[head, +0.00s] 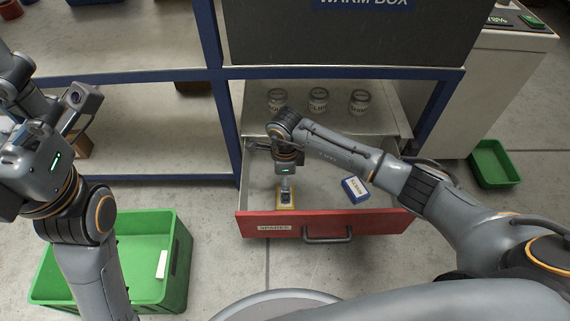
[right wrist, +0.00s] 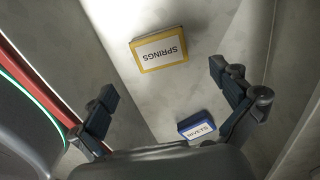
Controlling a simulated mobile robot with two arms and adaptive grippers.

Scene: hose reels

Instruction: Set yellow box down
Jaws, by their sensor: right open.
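The yellow box (right wrist: 160,49), labelled SPRINGS, lies flat on the floor of an open drawer, beyond my right fingertips in the right wrist view. My right gripper (right wrist: 163,88) is open with nothing between its fingers. In the head view my right gripper (head: 286,188) points down over the yellow box (head: 279,206) and hides part of it. The drawer (head: 377,224) has a red front with a SPARES label and a grey handle. My left wrist is at the left edge of the head view, and its fingers cannot be made out.
A blue box (head: 355,189) lies in the drawer to the right of the yellow one; its label reads RIVETS in the right wrist view (right wrist: 197,129). Several jars (head: 318,99) stand behind the drawer. Green bins stand on the floor at left (head: 180,262) and right (head: 494,166).

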